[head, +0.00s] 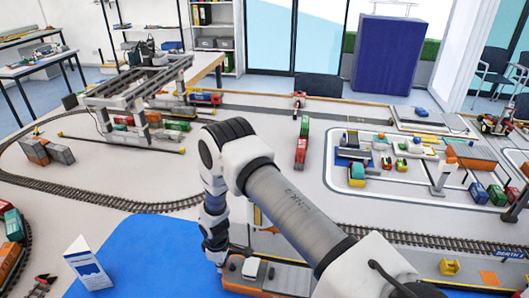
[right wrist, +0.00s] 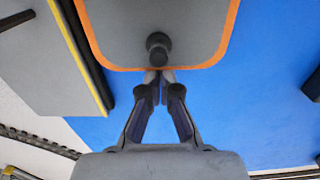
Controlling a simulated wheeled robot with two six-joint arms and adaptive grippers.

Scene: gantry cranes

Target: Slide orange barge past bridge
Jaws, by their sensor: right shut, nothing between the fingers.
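The orange barge (head: 245,284) lies on the blue water surface (head: 140,250) at the bottom middle of the head view, with a white block on its deck. My right arm hides part of it. In the right wrist view, the barge's grey deck (right wrist: 120,35) has an orange rim and a dark round knob. My right gripper (right wrist: 160,76) is shut and empty, its tips at the rim's near edge; I cannot tell whether they touch. In the head view my right gripper (head: 217,262) is at the barge's left end. I cannot make out the bridge. My left gripper is not in view.
A grey quay with a yellow-black edge (right wrist: 88,55) runs beside the barge. A white-and-blue sign (head: 87,264) stands at the water's left. Rail track (head: 100,197) curves behind it. A gantry crane (head: 140,85) stands at the back left. Blue water left of the barge is mostly clear.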

